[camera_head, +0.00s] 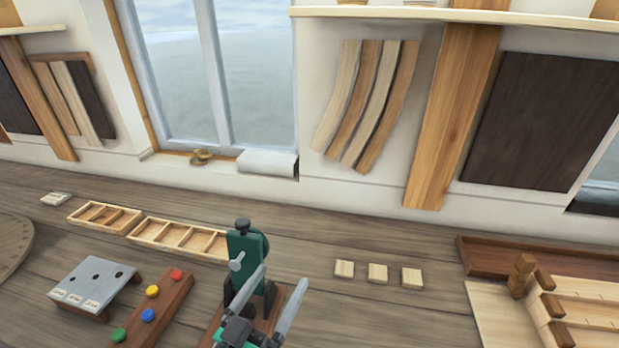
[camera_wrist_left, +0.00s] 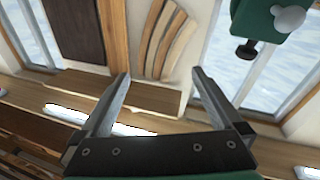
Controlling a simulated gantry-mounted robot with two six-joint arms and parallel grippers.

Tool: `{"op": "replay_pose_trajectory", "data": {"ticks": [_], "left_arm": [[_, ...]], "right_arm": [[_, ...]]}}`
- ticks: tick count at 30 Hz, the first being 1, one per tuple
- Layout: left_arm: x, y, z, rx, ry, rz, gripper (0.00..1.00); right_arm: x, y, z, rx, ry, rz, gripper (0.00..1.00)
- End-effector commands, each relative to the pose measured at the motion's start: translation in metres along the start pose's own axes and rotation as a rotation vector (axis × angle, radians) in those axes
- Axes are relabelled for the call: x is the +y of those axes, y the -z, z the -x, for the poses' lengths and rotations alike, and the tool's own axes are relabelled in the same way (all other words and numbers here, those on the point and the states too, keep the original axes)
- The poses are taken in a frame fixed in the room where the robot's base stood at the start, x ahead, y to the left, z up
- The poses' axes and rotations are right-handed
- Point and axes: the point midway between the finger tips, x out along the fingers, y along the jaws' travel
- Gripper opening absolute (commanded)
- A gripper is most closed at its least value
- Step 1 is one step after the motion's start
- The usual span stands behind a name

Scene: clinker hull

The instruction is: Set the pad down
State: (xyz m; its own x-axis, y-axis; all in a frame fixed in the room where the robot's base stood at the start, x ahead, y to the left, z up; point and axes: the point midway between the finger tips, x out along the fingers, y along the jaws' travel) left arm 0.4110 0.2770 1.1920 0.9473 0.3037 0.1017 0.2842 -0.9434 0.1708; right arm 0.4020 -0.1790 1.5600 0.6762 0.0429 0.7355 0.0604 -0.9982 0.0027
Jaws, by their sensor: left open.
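Three small square pale wooden pads lie flat and apart in a row on the bench in the head view: a left pad (camera_head: 344,269), a middle pad (camera_head: 377,273) and a right pad (camera_head: 411,278). I cannot tell which one the task means. My left gripper (camera_head: 284,275) is in front of a green clamp-like stand and left of the pads. Its two fingers are spread with nothing between them, which also shows in the left wrist view (camera_wrist_left: 160,75). My right gripper is not in view.
The green stand (camera_head: 244,250) with a dark knob is close to my left gripper. Compartment trays (camera_head: 180,239), a strip with coloured knobs (camera_head: 153,312) and a grey holed block (camera_head: 92,285) lie left. A brown tray (camera_head: 480,258) and wooden jig (camera_head: 497,312) are right.

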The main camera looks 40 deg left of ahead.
Motion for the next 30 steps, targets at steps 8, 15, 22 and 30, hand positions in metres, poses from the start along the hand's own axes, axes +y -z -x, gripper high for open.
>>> {"op": "replay_pose_trajectory", "data": {"ticks": [8, 15, 22, 30], "left_arm": [[0.115, 0.239, -0.035, 0.459, -0.283, 0.034, 1.0], [0.151, 0.344, -0.001, 0.673, -0.396, 0.006, 1.0], [0.153, 0.349, 0.002, 0.685, -0.402, 0.002, 1.0], [0.159, 0.384, -0.002, 0.684, -0.401, 0.003, 1.0]], "right_arm": [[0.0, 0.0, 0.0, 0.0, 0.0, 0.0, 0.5], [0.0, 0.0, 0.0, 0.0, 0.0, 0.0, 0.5], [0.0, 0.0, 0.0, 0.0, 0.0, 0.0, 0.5], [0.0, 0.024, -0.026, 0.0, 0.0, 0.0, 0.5]]}}
